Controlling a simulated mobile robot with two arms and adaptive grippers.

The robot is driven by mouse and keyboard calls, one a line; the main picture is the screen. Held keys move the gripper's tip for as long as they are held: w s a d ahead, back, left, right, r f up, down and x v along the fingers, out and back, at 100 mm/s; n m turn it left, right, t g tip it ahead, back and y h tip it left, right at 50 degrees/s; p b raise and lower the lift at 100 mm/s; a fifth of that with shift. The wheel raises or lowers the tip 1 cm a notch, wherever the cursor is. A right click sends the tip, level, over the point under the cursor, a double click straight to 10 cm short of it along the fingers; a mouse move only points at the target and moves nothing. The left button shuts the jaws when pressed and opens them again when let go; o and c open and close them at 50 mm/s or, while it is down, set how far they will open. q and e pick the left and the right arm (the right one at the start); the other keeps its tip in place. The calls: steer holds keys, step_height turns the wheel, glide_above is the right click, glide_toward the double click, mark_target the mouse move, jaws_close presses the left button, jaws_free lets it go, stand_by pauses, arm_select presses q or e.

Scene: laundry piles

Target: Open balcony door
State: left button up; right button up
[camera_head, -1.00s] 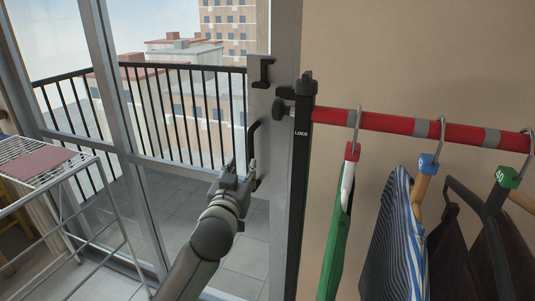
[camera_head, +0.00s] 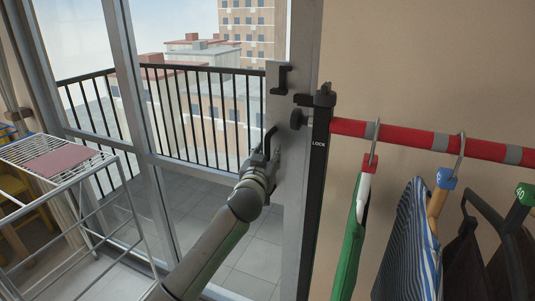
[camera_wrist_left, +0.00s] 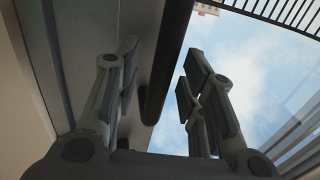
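The balcony door is glass in a grey metal frame (camera_head: 281,210); a railing and buildings show through the glass. A black upright bar handle (camera_head: 269,141) is on the frame's right side, below a black latch (camera_head: 283,78). My left gripper (camera_head: 265,158) is at the lower part of the handle and partly hides it. My right gripper is not in view.
A red clothes rail (camera_head: 400,137) with several hanging garments, including a green one (camera_head: 350,245), stands right of the door by the beige wall. A white drying rack (camera_head: 105,168) with a pink cloth (camera_head: 58,158) stands left, in front of the glass.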

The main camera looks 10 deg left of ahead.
arm_select(q)
steer(key=shift+w, duration=0.25)
steer(key=shift+c, duration=0.2)
jaws_close()
